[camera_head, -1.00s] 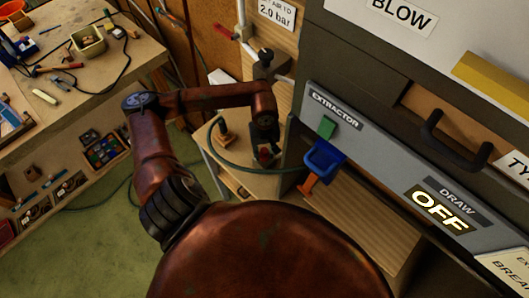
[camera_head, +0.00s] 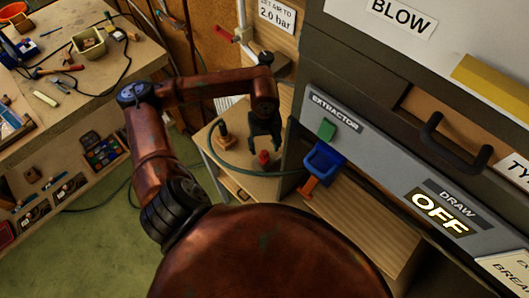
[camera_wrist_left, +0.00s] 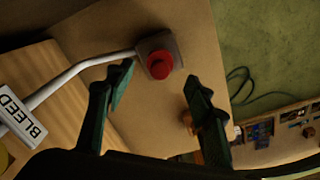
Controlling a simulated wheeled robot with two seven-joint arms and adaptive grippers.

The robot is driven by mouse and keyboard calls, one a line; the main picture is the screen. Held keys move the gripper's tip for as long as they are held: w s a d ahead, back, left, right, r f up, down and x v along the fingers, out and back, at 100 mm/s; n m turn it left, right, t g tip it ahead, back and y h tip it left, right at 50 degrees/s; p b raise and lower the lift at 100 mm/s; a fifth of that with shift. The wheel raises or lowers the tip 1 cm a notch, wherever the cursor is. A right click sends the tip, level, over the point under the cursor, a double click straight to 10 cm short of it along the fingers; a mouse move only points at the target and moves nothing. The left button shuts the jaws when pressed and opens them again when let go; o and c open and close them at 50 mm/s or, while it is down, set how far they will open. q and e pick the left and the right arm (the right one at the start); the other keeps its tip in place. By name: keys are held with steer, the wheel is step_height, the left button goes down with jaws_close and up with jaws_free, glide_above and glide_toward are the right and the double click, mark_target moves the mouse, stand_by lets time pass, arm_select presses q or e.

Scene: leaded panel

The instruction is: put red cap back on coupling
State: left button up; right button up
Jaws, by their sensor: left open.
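The red cap (camera_head: 264,157) stands on the small wooden bench, below my left gripper (camera_head: 264,144). In the left wrist view the red cap (camera_wrist_left: 160,64) sits on top of a grey block, the coupling (camera_wrist_left: 172,44), where a grey hose ends. It looks seated there, but I cannot tell how firmly. My left gripper is open and empty. Its two fingers point down, one to each side of the cap in the picture, with a gap between fingertips and cap. My right gripper is not in view.
A green hose (camera_head: 232,168) curves across the bench (camera_head: 240,187) past a wooden peg (camera_head: 226,140). The grey extractor panel (camera_head: 375,165) with a blue holder (camera_head: 324,160) stands close on the right. A cluttered workbench (camera_head: 100,80) is at left.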

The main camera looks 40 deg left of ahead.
mark_target(265, 152)
arm_select(q)
steer(key=shift+r, duration=2.75)
